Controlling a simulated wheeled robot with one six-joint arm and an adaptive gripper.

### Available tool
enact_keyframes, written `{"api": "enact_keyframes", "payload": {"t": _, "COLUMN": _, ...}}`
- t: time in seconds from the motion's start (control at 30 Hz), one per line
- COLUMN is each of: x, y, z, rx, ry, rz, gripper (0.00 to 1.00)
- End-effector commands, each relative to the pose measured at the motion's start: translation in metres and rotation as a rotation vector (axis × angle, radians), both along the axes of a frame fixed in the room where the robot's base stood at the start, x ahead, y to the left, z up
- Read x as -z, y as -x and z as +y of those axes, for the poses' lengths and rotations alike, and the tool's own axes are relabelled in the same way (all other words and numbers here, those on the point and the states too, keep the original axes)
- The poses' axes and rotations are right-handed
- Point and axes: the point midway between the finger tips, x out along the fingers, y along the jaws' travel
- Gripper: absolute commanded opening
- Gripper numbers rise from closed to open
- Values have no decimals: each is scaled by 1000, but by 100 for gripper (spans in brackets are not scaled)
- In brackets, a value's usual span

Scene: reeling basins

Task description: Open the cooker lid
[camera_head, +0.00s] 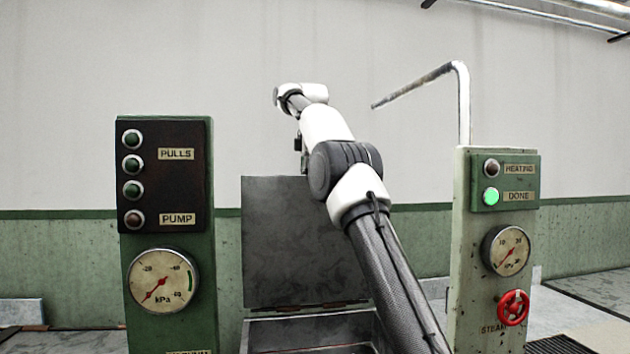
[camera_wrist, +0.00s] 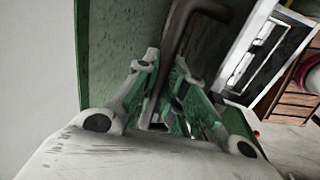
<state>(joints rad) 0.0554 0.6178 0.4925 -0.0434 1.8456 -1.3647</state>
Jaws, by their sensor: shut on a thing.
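The cooker lid (camera_head: 285,235) is a grey metal plate standing nearly upright in the head view, raised from the cooker (camera_head: 310,330) with its hinge edge low at the cooker's rim. Part of the lid's right side is hidden by my arm. In the wrist view my gripper (camera_wrist: 165,68) is shut on a dark bent bar, which looks like the lid handle (camera_wrist: 187,22). In the head view my arm reaches over the lid's top edge, and my gripper's fingers are hidden there.
A green panel post (camera_head: 165,235) with lamps and a gauge stands left of the cooker. A pale post (camera_head: 462,235) with a lit green DONE lamp, a gauge, a red valve wheel (camera_head: 513,307) and a bent pipe (camera_head: 464,100) stands right, close to my arm.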

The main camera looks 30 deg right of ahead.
Motion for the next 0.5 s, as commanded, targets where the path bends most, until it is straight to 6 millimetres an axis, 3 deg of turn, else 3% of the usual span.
{"api": "enact_keyframes", "payload": {"t": 0.5, "x": -3, "y": -6, "z": 3, "rx": -4, "ry": 0, "rz": -9, "gripper": 0}}
